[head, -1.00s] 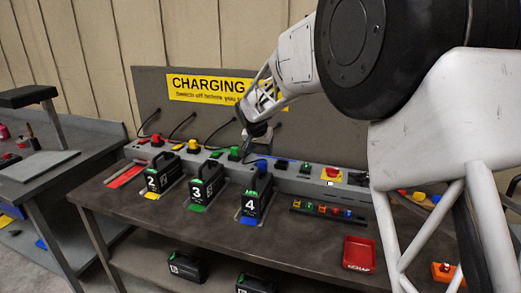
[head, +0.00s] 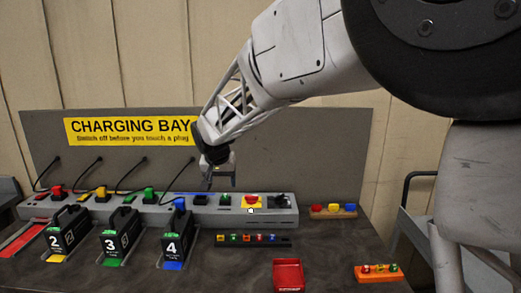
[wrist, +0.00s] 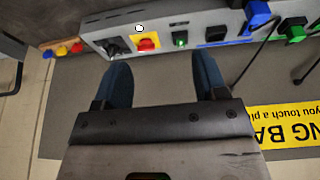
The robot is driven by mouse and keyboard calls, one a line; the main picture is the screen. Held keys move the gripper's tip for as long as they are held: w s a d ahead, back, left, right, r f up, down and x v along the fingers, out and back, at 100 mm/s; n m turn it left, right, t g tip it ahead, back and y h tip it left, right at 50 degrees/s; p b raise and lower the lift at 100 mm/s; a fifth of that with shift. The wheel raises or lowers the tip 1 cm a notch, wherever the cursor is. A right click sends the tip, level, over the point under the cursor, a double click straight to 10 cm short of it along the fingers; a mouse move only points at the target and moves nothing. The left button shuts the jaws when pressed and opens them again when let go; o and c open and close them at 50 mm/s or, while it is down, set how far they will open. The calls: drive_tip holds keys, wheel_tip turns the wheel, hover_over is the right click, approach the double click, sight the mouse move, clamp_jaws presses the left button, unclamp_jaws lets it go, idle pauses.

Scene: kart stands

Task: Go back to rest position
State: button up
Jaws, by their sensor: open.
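My gripper (head: 222,182) hangs in front of the grey back panel (head: 290,150), just above the charging strip (head: 285,215), right of the yellow charging sign (head: 130,130). Its two dark blue fingers stand apart with nothing between them, as the wrist view (wrist: 162,78) shows. Beyond the fingertips in that view lie the red emergency button (wrist: 146,44) and a green-lit switch (wrist: 180,38). The blue plug (head: 179,204) sits in the strip to the left of the gripper.
Batteries 2 (head: 67,232), 3 (head: 120,235) and 4 (head: 178,237) stand in front of the strip.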

drive_tip(key=s+d+r, duration=0.3)
drive_tip(key=s+d, duration=1.7)
drive_tip(key=d, duration=0.1)
drive_tip(key=s+d+f, duration=0.2)
drive_tip(key=s+d, duration=0.1)
drive_tip(key=s, duration=0.4)
drive_tip(key=s+d+f+g, duration=0.1)
drive_tip(key=s+d, duration=0.2)
drive_tip(key=s, duration=0.4)
drive_tip(key=s+d+f, duration=0.2)
drive_tip(key=s+d, duration=0.1)
drive_tip(key=s, duration=0.5)
drive_tip(key=shift+d+f, duration=0.3)
drive_tip(key=shift+f, duration=0.05)
